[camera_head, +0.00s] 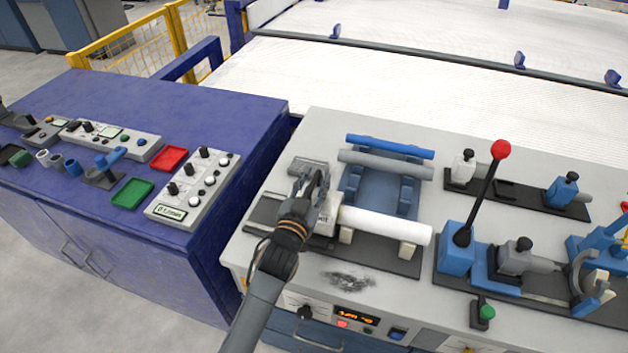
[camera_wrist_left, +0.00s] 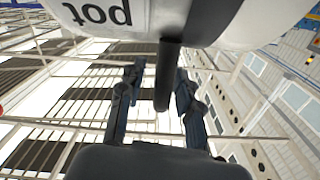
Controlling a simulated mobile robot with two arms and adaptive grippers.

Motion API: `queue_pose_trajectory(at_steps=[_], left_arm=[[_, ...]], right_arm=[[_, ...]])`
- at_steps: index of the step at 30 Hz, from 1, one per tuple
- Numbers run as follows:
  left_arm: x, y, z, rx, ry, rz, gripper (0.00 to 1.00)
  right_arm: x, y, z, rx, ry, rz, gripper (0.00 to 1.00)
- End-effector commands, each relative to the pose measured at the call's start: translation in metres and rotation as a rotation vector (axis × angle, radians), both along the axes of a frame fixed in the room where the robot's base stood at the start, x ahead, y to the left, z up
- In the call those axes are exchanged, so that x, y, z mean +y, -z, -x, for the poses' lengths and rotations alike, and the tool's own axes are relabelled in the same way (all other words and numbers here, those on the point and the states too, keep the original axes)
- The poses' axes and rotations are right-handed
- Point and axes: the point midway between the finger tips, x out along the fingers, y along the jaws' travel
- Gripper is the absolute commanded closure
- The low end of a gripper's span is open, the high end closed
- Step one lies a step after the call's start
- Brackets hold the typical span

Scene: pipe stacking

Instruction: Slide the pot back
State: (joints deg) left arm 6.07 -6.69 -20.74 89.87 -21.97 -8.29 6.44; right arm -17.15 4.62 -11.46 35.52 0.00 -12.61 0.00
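The pot (camera_wrist_left: 95,14), a pale body with a "pot" label, fills the top of the left wrist view. In the head view the pot (camera_head: 326,218) is partly hidden behind my left gripper, at the left end of a white pipe (camera_head: 385,225). A dark rod-like handle (camera_wrist_left: 168,75) extends from the pot between the two fingers of my left gripper (camera_wrist_left: 158,82). The fingers stand apart around the handle, with a visible gap on the left side; contact on the right side is unclear. In the head view my left gripper (camera_head: 312,182) is over the pot. My right gripper is not in view.
A blue rack (camera_head: 377,195) with a blue pipe (camera_head: 390,147) and a grey pipe (camera_head: 385,165) stands behind the white pipe. A red-knobbed lever (camera_head: 482,205) stands to the right. A blue table (camera_head: 235,110) with control boxes and trays is at left.

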Motion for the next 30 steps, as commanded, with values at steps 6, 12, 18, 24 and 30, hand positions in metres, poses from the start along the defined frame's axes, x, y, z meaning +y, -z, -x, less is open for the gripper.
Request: queue_pose_trajectory(at_steps=[6, 12, 18, 24, 30], left_arm=[[0.0, 0.0, 0.0, 0.001, 0.0, 0.0, 1.0], [0.0, 0.0, 0.0, 0.001, 0.0, 0.0, 1.0], [0.027, -0.001, -0.008, 0.001, -0.004, -0.009, 1.0], [0.078, -0.002, -0.026, -0.001, -0.009, -0.01, 1.0], [0.101, -0.001, -0.033, 0.0, -0.006, -0.003, 1.0]], right_arm=[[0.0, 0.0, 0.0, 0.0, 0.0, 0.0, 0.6], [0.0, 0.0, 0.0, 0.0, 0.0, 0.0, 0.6], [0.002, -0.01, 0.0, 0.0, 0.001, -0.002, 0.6], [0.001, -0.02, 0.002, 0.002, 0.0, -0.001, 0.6], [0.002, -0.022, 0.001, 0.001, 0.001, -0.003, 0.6]])
